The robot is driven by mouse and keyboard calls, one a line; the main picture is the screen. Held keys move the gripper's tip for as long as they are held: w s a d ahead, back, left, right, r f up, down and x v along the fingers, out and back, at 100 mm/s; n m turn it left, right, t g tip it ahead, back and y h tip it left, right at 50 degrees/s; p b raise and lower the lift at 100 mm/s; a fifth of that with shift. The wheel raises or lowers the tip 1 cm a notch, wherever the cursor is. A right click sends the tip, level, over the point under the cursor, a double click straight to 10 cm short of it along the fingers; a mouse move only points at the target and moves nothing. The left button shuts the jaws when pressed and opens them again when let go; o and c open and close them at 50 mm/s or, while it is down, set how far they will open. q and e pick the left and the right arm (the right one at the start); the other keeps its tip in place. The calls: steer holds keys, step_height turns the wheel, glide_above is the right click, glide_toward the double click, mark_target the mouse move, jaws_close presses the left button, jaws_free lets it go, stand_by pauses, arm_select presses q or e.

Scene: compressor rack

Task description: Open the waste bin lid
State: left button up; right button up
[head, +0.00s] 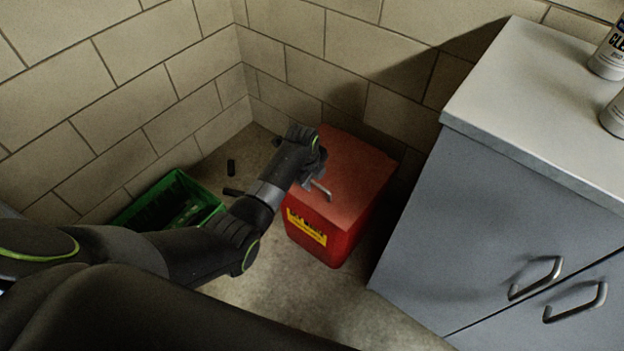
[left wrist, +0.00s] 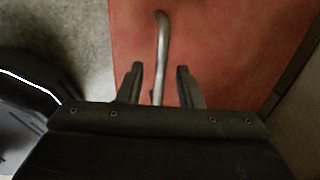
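The red waste bin (head: 345,205) stands on the floor by the back wall, with a yellow label on its front. Its lid (head: 352,172) looks closed. A metal handle (head: 322,190) sits on the lid. My left gripper (head: 314,178) is over the lid at the handle. In the left wrist view, the handle (left wrist: 162,50) runs between the two spread fingers of my left gripper (left wrist: 160,80), with gaps visible on both sides. The lid (left wrist: 215,45) fills most of that view. My right gripper is not in view.
A green crate (head: 175,200) stands on the floor left of the bin, partly behind my left arm. A grey cabinet (head: 490,210) stands close on the bin's right, with bottles (head: 608,55) on top.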

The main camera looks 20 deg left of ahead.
arm_select(q)
steer(key=shift+c, duration=0.3)
jaws_close()
steer(key=shift+r, duration=0.15)
